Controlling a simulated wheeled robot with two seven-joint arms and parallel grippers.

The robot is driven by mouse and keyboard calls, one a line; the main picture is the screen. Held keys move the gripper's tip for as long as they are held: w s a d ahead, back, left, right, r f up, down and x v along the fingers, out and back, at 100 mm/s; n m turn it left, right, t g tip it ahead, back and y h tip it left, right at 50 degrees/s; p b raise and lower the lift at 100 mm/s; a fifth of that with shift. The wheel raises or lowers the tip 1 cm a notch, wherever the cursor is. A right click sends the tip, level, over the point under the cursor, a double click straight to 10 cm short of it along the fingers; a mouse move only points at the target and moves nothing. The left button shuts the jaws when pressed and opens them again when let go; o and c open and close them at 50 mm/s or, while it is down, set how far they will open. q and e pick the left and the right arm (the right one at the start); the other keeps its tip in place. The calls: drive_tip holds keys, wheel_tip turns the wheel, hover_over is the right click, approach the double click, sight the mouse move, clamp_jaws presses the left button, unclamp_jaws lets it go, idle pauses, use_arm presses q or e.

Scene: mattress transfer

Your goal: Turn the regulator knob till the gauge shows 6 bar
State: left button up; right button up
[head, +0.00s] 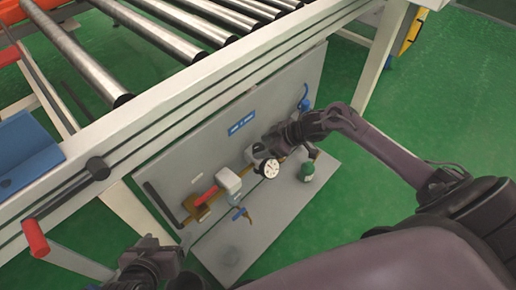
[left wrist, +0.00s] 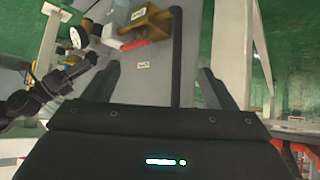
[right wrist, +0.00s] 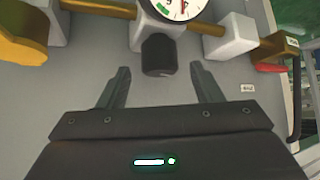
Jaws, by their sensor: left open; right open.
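The pressure gauge (head: 270,168) has a white face and sits on the pipe line of the grey panel. It shows partly in the right wrist view (right wrist: 178,6), cut by the top edge, and I cannot read its pressure. The black regulator knob (right wrist: 158,56) is below the gauge there. My right gripper (right wrist: 160,68) is open, with its fingertips on either side of the knob's near end and gaps showing. In the head view my right gripper (head: 283,138) is beside the gauge and largely hides the knob. My left gripper (left wrist: 158,68) is open and empty, away from the gauge.
The grey panel (head: 295,215) stands under a roller conveyor (head: 170,100). It carries a red-handled valve (head: 206,195), a grey-white block (head: 228,181), a blue valve (head: 240,213) and a green part (head: 306,171). A conveyor leg (head: 378,65) stands at right.

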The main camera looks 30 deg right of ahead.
drive_tip(key=x, duration=0.2)
drive_tip(key=shift+w+a+f+b, duration=0.15)
drive_tip(key=shift+w+f+b, duration=0.05)
drive_tip(key=shift+b, duration=0.2)
use_arm(q)
drive_tip(key=w+d+r+t+h, duration=0.1)
drive_tip(key=w+r+t, duration=0.3)
drive_tip(key=r, duration=0.3)
drive_tip(key=shift+w+r+h, duration=0.15)
drive_tip(key=shift+w+h, duration=0.15)
drive_tip(key=shift+w, duration=0.2)
use_arm(e)
drive_tip(key=shift+f, duration=0.1)
